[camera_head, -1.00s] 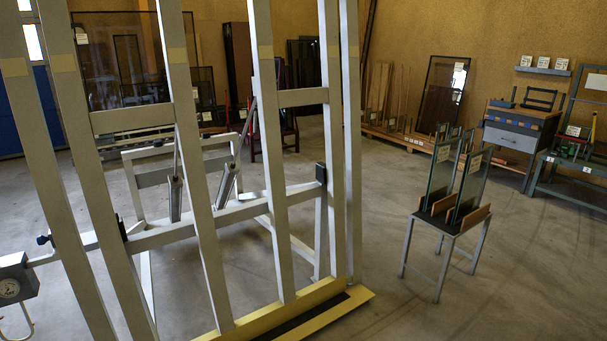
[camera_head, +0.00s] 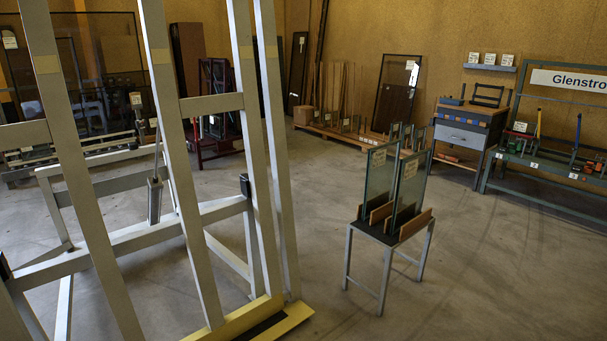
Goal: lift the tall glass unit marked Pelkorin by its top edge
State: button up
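No label that I can read as Pelkorin shows; the small labels are too small to read. Two upright glass panes stand side by side on a small grey table (camera_head: 347,258), the left pane (camera_head: 379,178) and the right pane (camera_head: 409,184), each with a pale label near its top. Smaller panes show behind them. A tall dark-framed glass unit (camera_head: 396,95) with a label leans on the back wall. More large glass units (camera_head: 105,50) stand at the back left, partly hidden by the frame. My gripper is not in view.
A large grey tilting frame (camera_head: 190,190) with a yellow bottom ledge (camera_head: 290,318) fills the left foreground. A drawer bench (camera_head: 461,136) and a green bench (camera_head: 540,190) under a sign reading "Glenstro", cut off, stand at the right. Open floor (camera_head: 480,270) surrounds the small table.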

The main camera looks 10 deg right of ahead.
aim_at(382, 161)
jog(key=i+l+z, duration=0.15)
jog(key=i+l, duration=0.15)
jog(key=l, duration=0.25)
jog(key=i+l+z, duration=0.15)
jog(key=i+l, duration=0.15)
jog(key=l, duration=0.15)
jog(key=i+l+z, duration=0.1)
jog(key=i+l, duration=0.25)
jog(key=l, duration=0.15)
